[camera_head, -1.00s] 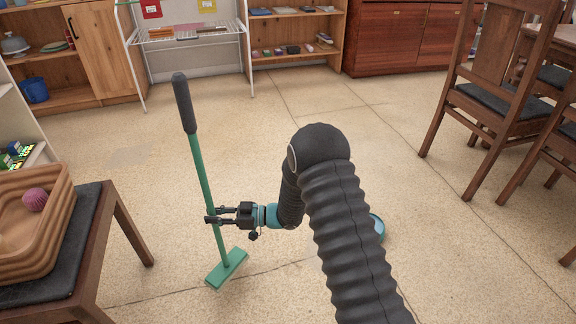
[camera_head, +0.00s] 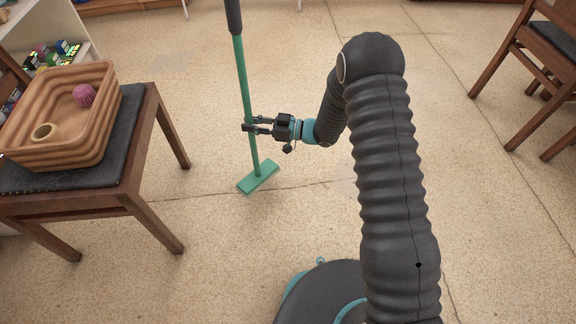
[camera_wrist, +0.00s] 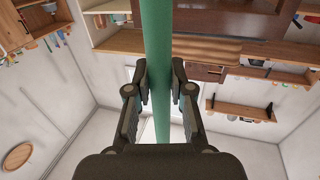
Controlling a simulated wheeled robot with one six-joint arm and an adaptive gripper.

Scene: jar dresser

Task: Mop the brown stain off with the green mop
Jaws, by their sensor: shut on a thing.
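The green mop (camera_head: 246,90) stands nearly upright, with a dark grip at the top, cut off by the picture edge. Its flat green head (camera_head: 258,178) is at floor level; I cannot tell whether it touches the floor. My gripper (camera_head: 252,124) is shut around the lower part of the green pole. In the wrist view the pole (camera_wrist: 157,45) runs between the two fingers of my gripper (camera_wrist: 160,85). I cannot make out a clear brown stain on the floor in either view; my arm and base hide part of it.
A wooden chair (camera_head: 160,120) at left bears a ribbed brown basket (camera_head: 85,150) with a pink ball (camera_head: 84,95) and a tan ring (camera_head: 45,132). Another chair (camera_head: 530,60) stands at upper right. A shelf (camera_head: 35,20) is at upper left. The floor around the mop is open.

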